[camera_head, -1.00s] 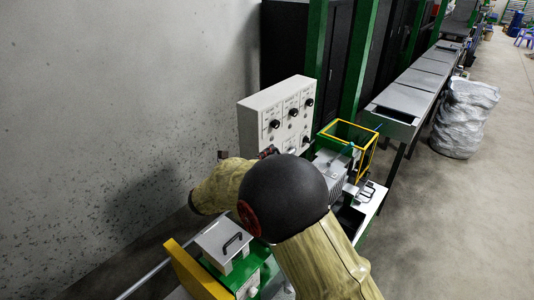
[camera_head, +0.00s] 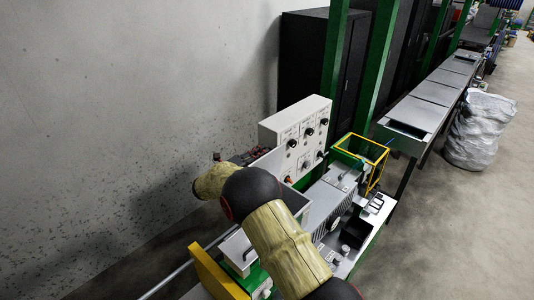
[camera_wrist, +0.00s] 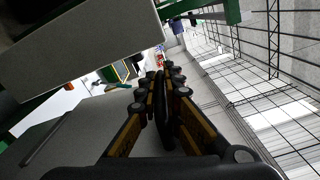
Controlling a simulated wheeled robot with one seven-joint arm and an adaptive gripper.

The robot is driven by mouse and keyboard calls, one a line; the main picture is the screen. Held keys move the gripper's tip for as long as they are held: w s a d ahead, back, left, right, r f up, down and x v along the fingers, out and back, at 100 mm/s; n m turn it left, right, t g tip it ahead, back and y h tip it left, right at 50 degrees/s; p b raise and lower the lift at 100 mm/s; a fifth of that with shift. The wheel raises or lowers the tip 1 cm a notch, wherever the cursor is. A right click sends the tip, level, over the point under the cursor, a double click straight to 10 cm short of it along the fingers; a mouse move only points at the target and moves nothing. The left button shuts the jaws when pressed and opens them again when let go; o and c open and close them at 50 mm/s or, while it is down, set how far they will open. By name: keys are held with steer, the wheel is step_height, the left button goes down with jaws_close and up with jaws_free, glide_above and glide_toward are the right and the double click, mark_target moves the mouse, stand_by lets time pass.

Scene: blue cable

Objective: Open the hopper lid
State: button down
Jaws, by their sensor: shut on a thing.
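The hopper (camera_head: 297,204) is a grey box in the middle of the head view, partly hidden behind my arm. Its grey lid (camera_head: 272,161) appears as a tilted panel raised above the box, in front of the control panel. My gripper (camera_head: 252,157) is at the left edge of this lid, mostly hidden by my wrist. In the wrist view, my gripper (camera_wrist: 163,88) has its fingers closed around a dark handle bar (camera_wrist: 163,112). A grey plate, apparently the lid (camera_wrist: 85,128), lies beside the fingers at lower left.
A white control panel (camera_head: 297,133) with black knobs stands close behind the hopper. A yellow-framed guard (camera_head: 374,166) and a conveyor line (camera_head: 440,88) lie to the right. A yellow plate (camera_head: 213,270) is at front left. Open floor (camera_head: 450,230) lies right.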

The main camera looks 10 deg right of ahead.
steer(key=shift+w+a+n+p, duration=0.3)
steer(key=shift+w+a+n, duration=0.2)
steer(key=shift+w, duration=0.15)
steer(key=c, duration=1.9)
jaws_free()
steer(key=shift+d, duration=0.1)
steer(key=shift+f, duration=0.1)
